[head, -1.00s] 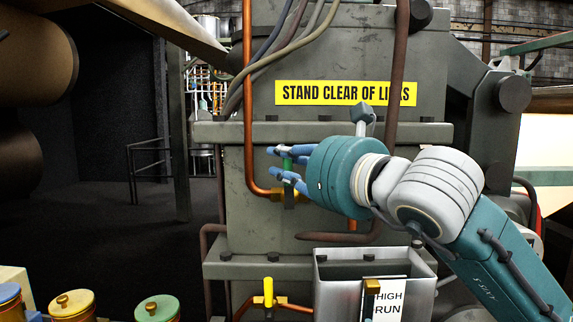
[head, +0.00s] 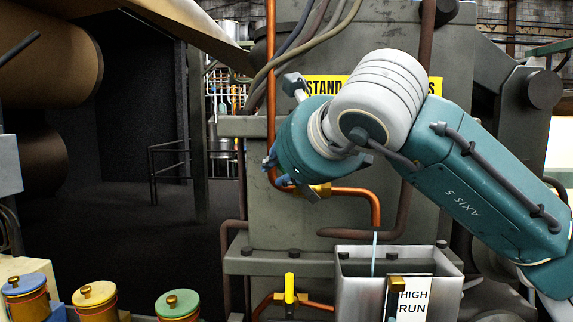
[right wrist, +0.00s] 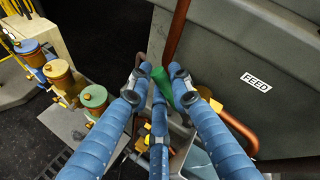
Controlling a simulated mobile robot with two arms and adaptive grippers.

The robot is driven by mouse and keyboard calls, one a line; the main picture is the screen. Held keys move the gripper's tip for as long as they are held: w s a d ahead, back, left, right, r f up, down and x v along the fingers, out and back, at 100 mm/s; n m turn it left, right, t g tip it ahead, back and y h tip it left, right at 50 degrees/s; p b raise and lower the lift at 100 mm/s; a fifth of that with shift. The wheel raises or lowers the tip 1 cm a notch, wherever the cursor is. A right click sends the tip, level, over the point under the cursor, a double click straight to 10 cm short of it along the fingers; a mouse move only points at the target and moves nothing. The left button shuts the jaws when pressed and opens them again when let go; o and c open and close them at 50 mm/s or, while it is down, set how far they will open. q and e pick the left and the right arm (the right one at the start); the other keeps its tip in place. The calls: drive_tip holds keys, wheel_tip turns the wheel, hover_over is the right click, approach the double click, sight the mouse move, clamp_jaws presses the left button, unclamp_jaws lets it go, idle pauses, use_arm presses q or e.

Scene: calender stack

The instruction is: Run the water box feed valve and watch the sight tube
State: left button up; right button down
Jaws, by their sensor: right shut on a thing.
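My right gripper (head: 271,170) reaches the copper feed pipe (head: 357,192) on the grey machine frame. In the right wrist view its blue fingers (right wrist: 160,86) are shut around the green feed valve handle (right wrist: 163,88), beside a FEED label (right wrist: 256,82). In the head view the hand hides the handle. A thin pale stream of water (head: 375,253) falls from the pipe's end into the open metal water box (head: 356,290). On the box front are a brass fitting (head: 397,284) and a white HIGH/RUN plate (head: 412,300). The sight tube's level cannot be made out. My left gripper is not in view.
A yellow-handled valve (head: 290,288) sits on a lower copper pipe left of the box. Several lidded pots, including a green one (head: 177,304), stand at lower left. My right arm partly covers the yellow warning sign (head: 322,86). Large rolls (head: 55,50) are at upper left.

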drive_tip(key=shift+a, duration=0.15)
drive_tip(key=shift+h, duration=0.3)
drive_tip(key=c, duration=1.6)
unclamp_jaws()
drive_tip(key=shift+f, duration=0.1)
drive_tip(key=v, duration=1.2)
